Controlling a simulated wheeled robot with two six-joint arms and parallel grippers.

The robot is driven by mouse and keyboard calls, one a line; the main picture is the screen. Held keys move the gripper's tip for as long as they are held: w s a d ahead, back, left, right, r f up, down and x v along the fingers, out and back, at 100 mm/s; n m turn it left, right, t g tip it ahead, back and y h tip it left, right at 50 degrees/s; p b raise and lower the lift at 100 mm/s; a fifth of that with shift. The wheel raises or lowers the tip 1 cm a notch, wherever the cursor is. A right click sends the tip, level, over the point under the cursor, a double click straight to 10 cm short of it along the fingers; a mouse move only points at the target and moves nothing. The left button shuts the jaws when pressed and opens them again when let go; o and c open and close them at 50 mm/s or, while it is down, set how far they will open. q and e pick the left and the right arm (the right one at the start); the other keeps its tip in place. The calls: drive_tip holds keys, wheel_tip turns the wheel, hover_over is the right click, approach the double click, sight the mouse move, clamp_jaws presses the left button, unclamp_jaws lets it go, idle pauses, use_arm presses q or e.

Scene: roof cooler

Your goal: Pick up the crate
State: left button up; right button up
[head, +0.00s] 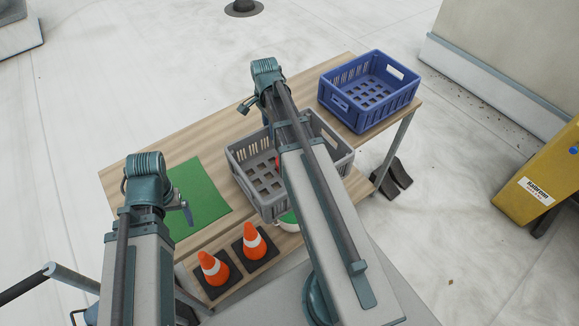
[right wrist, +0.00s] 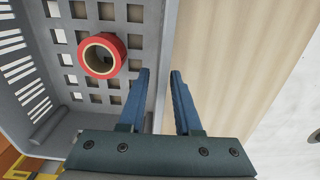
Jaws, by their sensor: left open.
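A grey crate (head: 241,157) with a slotted floor stands on the wooden table, partly hidden behind my right arm. A blue crate (head: 389,112) stands empty at the table's right end. In the right wrist view, the grey crate (right wrist: 150,20) fills the left side, with a red tape roll (right wrist: 102,55) on its floor. My right gripper (right wrist: 160,71) is open, its fingers on either side of the grey crate's wall as seen from above; contact cannot be told. My left gripper (head: 185,206) is open and empty over the green mat, left of the grey crate.
The green mat (head: 203,190) lies on the table's (head: 128,181) left part. Two orange cones (head: 254,240) stand on a lower shelf in front. A yellow object (head: 545,180) stands on the roof at right. Bare tabletop lies beyond the grey crate.

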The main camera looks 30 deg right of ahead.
clamp_jaws()
idle(1.1)
